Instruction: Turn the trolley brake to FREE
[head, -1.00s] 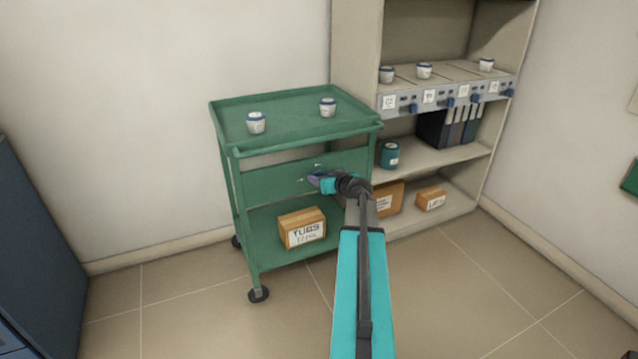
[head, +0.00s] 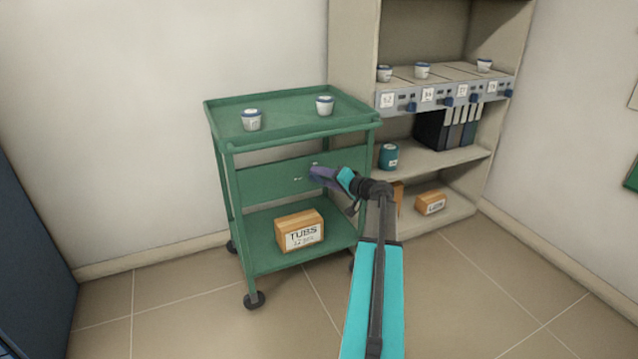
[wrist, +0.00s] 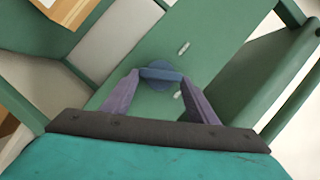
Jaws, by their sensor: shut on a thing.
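The green trolley (head: 270,181) stands against the wall with a front panel below its top tray. The brake knob (wrist: 160,75) is a small blue-grey disc with a raised bar, set on that panel. Two small pale marks (wrist: 183,48) sit beside it, too small to read. My gripper (head: 317,173) reaches the panel from the right in the head view and hides the knob there. In the wrist view its two purple fingers (wrist: 160,77) are closed on the ends of the knob's bar. I cannot tell which mark the bar points to.
Two white tubs (head: 252,120) stand on the trolley's top tray. A labelled carton (head: 299,230) lies on its lower shelf. A shelf unit (head: 455,160) with several tubs, a teal jar (head: 389,156) and folders stands to the right. The floor (head: 500,290) in front is clear.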

